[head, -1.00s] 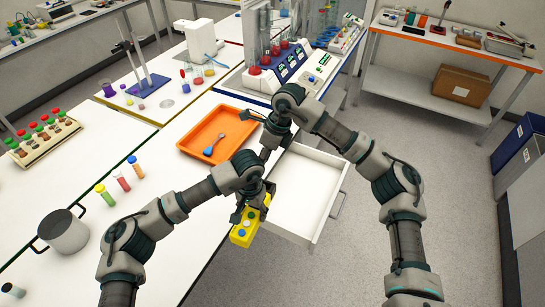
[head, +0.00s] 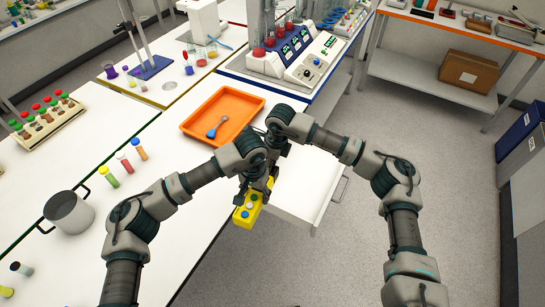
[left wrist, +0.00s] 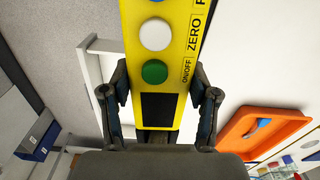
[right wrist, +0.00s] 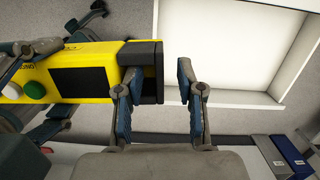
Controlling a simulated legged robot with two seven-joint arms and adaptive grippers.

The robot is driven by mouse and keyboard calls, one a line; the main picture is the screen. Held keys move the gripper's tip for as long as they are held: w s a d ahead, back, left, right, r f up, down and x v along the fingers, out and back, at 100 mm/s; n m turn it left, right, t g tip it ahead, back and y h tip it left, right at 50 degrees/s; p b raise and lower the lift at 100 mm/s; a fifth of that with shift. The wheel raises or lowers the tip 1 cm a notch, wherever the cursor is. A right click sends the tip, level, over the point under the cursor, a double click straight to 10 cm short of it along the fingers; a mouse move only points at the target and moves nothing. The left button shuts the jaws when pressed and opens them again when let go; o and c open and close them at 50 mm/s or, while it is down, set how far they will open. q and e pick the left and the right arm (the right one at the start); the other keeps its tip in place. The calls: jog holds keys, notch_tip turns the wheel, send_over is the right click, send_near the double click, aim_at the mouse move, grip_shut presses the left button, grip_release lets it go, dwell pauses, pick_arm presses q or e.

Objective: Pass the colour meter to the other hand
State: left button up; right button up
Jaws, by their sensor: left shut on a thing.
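The yellow colour meter (head: 248,211) has coloured buttons and a dark screen. My left gripper (head: 250,190) is shut on it, with one finger on each side near the screen; the left wrist view shows this grip (left wrist: 160,105) on the meter (left wrist: 165,65). My right gripper (head: 268,168) is just above the left one in the head view. In the right wrist view its fingers (right wrist: 160,100) are apart. The meter's dark end (right wrist: 145,70) reaches past the left finger into the gap, clear of the right finger. Whether the left finger touches the meter cannot be told.
An open white drawer (head: 305,195) lies right of the grippers. An orange tray (head: 250,97) with a blue-ended spoon stands on the white bench behind them. A grey pot (head: 68,212) and several capped vials are on the left. The floor at right is clear.

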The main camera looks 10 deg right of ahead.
pick_arm(q)
jog(key=shift+d, duration=0.15)
pick_arm(e)
jog(key=shift+d+f, duration=0.1)
pick_arm(q)
jog(key=shift+d, duration=0.25)
pick_arm(e)
jog(key=shift+d, duration=0.25)
grip_shut()
pick_arm(q)
jog(key=o, duration=1.5)
jog(key=shift+a, duration=0.1)
pick_arm(e)
jog(key=shift+a, duration=0.15)
pick_arm(q)
jog(key=shift+o, duration=0.2)
jog(key=shift+a, duration=0.15)
pick_arm(e)
jog(key=shift+a, duration=0.1)
pick_arm(q)
jog(key=shift+r, duration=0.15)
